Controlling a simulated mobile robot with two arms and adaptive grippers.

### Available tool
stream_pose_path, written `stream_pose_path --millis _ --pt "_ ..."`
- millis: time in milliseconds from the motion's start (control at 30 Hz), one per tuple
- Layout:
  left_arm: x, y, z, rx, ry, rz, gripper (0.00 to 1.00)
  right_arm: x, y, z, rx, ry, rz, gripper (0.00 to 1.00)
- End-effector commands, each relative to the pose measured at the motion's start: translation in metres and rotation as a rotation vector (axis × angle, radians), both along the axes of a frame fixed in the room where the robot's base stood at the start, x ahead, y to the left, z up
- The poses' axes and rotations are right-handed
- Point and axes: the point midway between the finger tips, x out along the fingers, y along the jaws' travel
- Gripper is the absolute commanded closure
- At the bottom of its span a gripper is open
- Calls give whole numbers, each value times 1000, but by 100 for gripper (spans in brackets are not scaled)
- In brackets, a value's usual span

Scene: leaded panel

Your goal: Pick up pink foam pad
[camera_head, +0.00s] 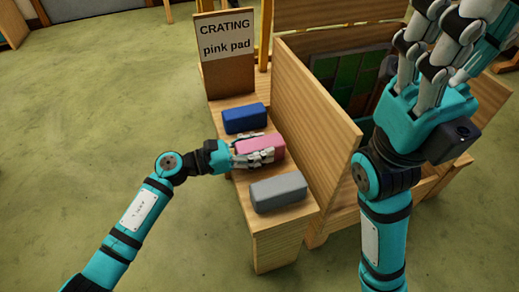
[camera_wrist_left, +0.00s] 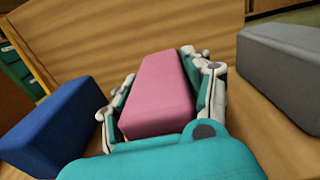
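The pink foam pad (camera_head: 266,145) lies on a narrow wooden bench (camera_head: 273,235), between a blue pad and a grey pad. My left gripper (camera_head: 258,148) reaches over it from the left, with fingers along both long sides. In the left wrist view the pink pad (camera_wrist_left: 158,95) lies between the fingers (camera_wrist_left: 162,88), which lie close along its sides. I cannot tell whether they press on it. The near fingers hide part of the pad in the head view. My right gripper (camera_head: 452,45) is raised at the upper right, fingers apart and empty.
The blue pad (camera_head: 245,118) and grey pad (camera_head: 279,192) sit close on either side. A sign (camera_head: 227,37) reading "CRATING pink pad" stands at the bench's far end. A wooden crate (camera_head: 312,105) holding a coloured panel (camera_head: 347,75) stands just right of the pads.

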Motion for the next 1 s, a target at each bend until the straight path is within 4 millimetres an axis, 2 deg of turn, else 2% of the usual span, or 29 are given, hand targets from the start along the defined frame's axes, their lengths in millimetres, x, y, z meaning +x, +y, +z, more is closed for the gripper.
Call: stream_pose_path --millis 367,533,600,667,900,1000 --pt "0 0 0 1 0 0 73 0 0 0 0 0 1 61" --pt "0 0 7 0 -1 0 73 0 0 4 1 -2 1 61" --pt "0 0 16 1 -3 0 73 1 -1 5 3 7 2 61" --pt "0 0 25 1 -2 -1 73 8 -1 -2 2 45 1 61" --pt "0 0 76 1 -4 -1 74 17 -3 -13 8 131 6 61" --pt "0 0 89 2 -2 -1 74 18 -4 -19 10 156 8 61"
